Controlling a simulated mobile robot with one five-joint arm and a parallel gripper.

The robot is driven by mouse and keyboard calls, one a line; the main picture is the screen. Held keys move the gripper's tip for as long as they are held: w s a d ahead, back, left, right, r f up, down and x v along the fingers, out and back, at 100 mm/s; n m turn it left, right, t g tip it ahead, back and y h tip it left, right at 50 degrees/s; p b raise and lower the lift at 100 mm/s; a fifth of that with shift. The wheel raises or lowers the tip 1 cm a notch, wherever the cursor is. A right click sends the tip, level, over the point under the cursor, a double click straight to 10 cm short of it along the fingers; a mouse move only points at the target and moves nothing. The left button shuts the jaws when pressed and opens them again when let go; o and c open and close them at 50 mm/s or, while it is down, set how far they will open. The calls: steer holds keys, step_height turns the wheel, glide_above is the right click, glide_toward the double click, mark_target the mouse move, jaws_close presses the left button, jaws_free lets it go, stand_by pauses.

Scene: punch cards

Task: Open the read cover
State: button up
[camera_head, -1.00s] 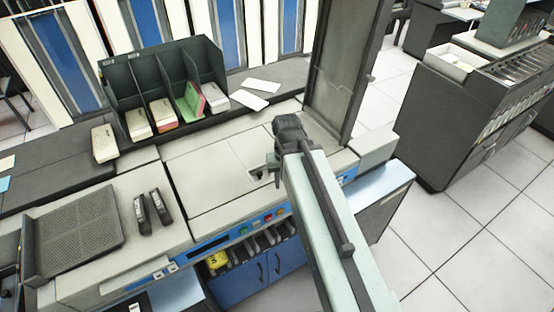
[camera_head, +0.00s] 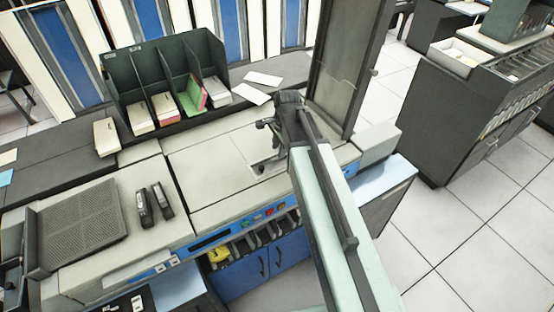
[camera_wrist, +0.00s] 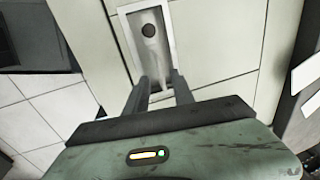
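The pale card machine (camera_head: 210,165) has a flat top made of panels, and I cannot tell for sure which one is the read cover. A light panel (camera_head: 215,165) on the top has a small rectangular recess (camera_head: 265,167) at its right end. My gripper (camera_head: 266,124) is above the panel, behind the recess in the head view. In the wrist view my gripper (camera_wrist: 159,84) has its two fingers apart, with nothing between them and the knob beyond the tips.
A tall dark panel (camera_head: 345,60) stands upright close to the right of my arm. A dark card rack (camera_head: 165,80) stands at the back, with loose cards (camera_head: 263,79) beside it. Buttons (camera_head: 268,211) line the front edge. Open tiled floor (camera_head: 470,240) lies right.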

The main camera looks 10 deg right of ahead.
mark_target(277, 153)
steer(key=f+b, duration=0.1)
steer(key=f, duration=0.1)
steer(key=f+b, duration=0.1)
steer(key=f, duration=0.1)
steer(key=shift+w+a+b, duration=0.1)
steer(key=shift+w+b, duration=0.25)
steer(key=shift+r, duration=0.1)
steer(key=shift+c, duration=0.3)
jaws_close()
steer(key=shift+a+r, duration=0.1)
stand_by(0.5)
